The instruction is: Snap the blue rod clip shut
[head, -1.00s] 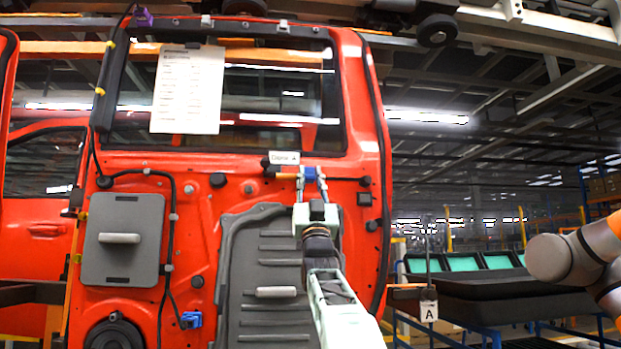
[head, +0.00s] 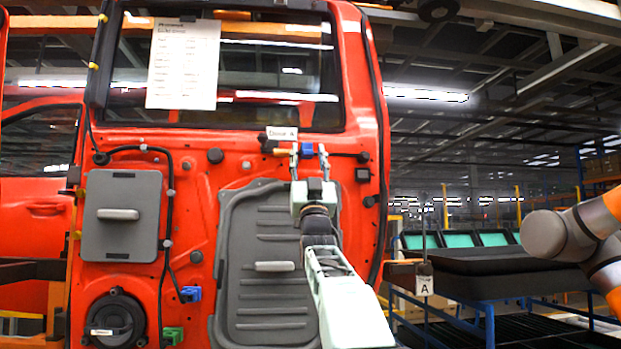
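The blue rod clip (head: 307,149) sits on the thin rod near the top of the red door's inner panel, just below the window. My gripper (head: 309,153) reaches up to it from below. Its two fingers stand apart on either side of the clip, with a small gap showing at each side, so it looks open. Whether the clip is snapped shut is too small to tell.
A white label (head: 281,133) sits just above the rod. A dark grey panel (head: 230,265) is behind my arm. A blue connector (head: 190,294) and a green one (head: 172,336) are low on the door (head: 205,220). Dark racks (head: 480,262) stand at right.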

